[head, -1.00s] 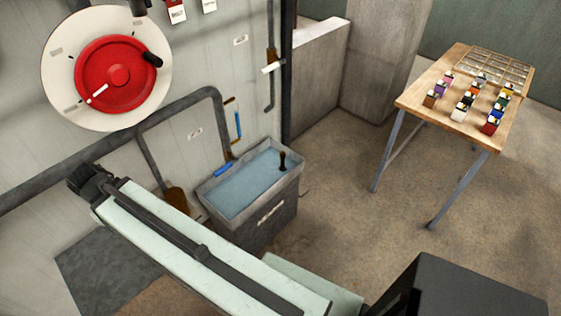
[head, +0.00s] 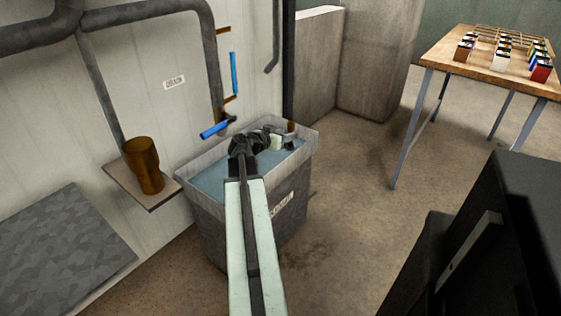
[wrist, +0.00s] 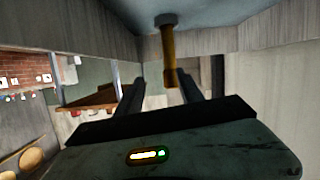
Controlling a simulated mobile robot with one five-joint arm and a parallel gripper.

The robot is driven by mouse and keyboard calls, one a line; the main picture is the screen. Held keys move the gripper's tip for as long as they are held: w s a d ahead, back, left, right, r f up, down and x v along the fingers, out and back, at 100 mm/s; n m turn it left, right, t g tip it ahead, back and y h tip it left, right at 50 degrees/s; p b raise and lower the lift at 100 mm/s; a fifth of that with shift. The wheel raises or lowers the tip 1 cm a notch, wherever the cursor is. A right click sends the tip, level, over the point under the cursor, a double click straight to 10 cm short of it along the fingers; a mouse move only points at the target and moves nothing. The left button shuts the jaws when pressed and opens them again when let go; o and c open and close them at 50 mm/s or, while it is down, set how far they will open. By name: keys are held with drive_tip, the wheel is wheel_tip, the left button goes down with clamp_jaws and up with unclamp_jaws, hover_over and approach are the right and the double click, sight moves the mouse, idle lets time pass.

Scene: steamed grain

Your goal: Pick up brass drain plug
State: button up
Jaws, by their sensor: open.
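The brass drain plug (head: 291,127) is a brown upright post at the back right end of the water tank (head: 208,228) in the head view, partly hidden by my gripper (head: 288,142). In the wrist view, which looks upside down, the plug (wrist: 168,52) is a yellow-brown stem with a wider grey part at the top of the picture. Its free end shows between the two dark fingers of my gripper (wrist: 162,84). The jaws are open, one finger on each side. I cannot tell whether either finger touches the stem.
The tank's walls surround the gripper closely. A brown metal cup (head: 144,166) stands on a small wall shelf (head: 160,198) to the left. Pipes and a blue lever (head: 215,129) are on the wall behind. A wooden table (head: 440,52) with small coloured blocks stands at the right; open floor lies between.

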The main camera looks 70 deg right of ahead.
drive_tip(key=f, duration=0.1)
drive_tip(key=d+f+b, duration=0.1)
drive_tip(key=f, duration=0.1)
drive_tip(key=shift+w+d+f+m, duration=0.1)
drive_tip(key=shift+w+d+m, duration=0.1)
drive_tip(key=shift+m, duration=0.2)
drive_tip(key=shift+w+d+f+b, duration=0.15)
drive_tip(key=shift+w+d+b, duration=0.05)
drive_tip(key=shift+d+b, duration=0.1)
drive_tip(key=shift+w+r+b+x, duration=0.1)
drive_tip(key=shift+b+x, duration=0.15)
drive_tip(key=shift+x, duration=1)
drive_tip(key=shift+w+r+b+x, duration=0.15)
drive_tip(key=shift+b+x, duration=0.1)
drive_tip(key=shift+x, duration=1.05)
drive_tip(key=shift+w+r+b+x, duration=0.1)
drive_tip(key=shift+b+x, duration=0.15)
drive_tip(key=shift+x, duration=1)
drive_tip(key=shift+s+d, duration=0.1)
drive_tip(key=shift+d, duration=0.05)
clamp_jaws()
